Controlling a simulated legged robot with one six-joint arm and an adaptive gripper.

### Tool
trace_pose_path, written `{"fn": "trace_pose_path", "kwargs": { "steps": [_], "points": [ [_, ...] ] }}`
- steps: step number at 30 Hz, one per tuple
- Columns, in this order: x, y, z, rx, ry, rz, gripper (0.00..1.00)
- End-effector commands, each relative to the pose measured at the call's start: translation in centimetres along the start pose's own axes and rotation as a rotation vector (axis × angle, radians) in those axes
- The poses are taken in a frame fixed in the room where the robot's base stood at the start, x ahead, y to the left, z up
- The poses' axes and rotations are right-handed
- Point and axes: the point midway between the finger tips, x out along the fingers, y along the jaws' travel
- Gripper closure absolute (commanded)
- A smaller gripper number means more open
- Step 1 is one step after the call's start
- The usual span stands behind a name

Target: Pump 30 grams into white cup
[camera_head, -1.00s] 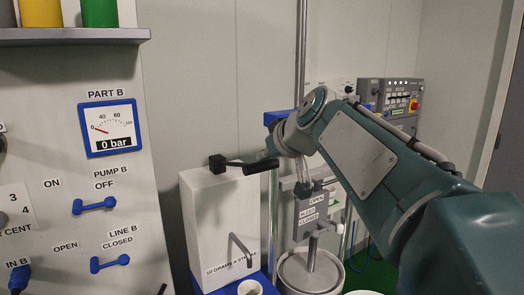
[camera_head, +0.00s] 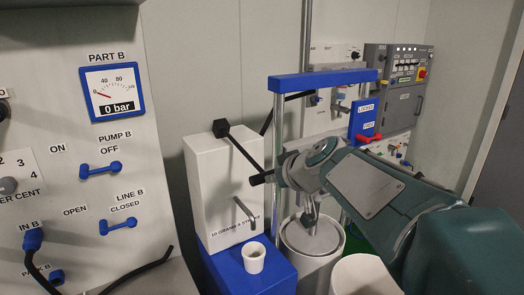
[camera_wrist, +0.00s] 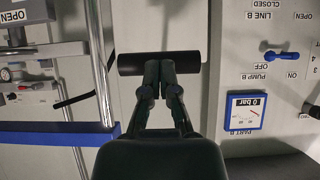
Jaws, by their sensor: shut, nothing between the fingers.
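The white pump box (camera_head: 215,185), labelled "10 GRAMS A STROKE", stands on a blue base. Its black lever (camera_head: 242,150) slopes down to the right from a pivot at the box top to a black grip (camera_head: 262,179). A grey spout (camera_head: 244,212) sticks out of the box front. The white cup (camera_head: 253,259) stands upright on the blue base below the spout; its contents are not clear. My gripper (camera_head: 281,171) is at the grip. In the wrist view my gripper (camera_wrist: 159,77) is shut and empty, its fingertips against or very near the black grip (camera_wrist: 159,63).
A blue-topped frame (camera_head: 322,80) and a drum (camera_head: 311,235) stand right of the pump, partly behind my arm. A white round container (camera_head: 360,278) is in front. At left is a panel with a PART B gauge (camera_head: 112,92) reading 0 bar and blue valve handles.

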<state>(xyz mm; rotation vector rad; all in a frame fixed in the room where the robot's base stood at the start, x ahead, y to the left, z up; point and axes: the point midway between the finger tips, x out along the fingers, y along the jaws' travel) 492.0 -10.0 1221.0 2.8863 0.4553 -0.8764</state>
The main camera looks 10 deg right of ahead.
Motion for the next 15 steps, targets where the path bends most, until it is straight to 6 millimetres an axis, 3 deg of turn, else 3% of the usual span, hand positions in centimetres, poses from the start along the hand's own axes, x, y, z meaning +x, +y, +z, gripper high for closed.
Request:
{"fn": "trace_pose_path", "kwargs": {
  "steps": [6, 15],
  "points": [
    [3.0, 0.0, 3.1, 0.002, -0.006, -0.002, 1.00],
    [3.7, 0.0, 3.7, -0.001, 0.000, 0.000, 1.00]
  ]
}}
